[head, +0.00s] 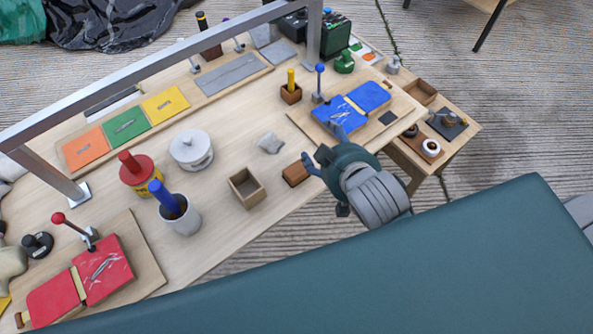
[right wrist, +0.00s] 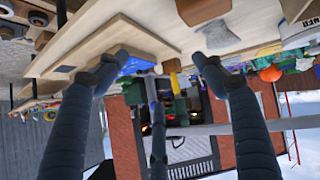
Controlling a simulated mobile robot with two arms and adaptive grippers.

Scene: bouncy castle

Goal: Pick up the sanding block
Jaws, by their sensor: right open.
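The sanding block, which I take to be the small reddish-brown block (head: 295,174), lies on the workbench near its front edge, right of an open wooden box. My right gripper (head: 322,147) is over the front edge, just right of the block, with its fingers spread and nothing between them. In the right wrist view the open gripper (right wrist: 160,58) shows dark fingers, and a brown block (right wrist: 203,10), apparently the same one, is at the top edge by the right finger. I cannot tell from the head view whether a finger touches it. My left gripper is not in view.
The open wooden box (head: 247,188) and a grey lump (head: 270,143) are left of the block. A board with blue plates (head: 368,97) lies behind the right gripper. A blue-handled tool stands in a white cup (head: 181,216). A metal frame (head: 150,72) spans the bench.

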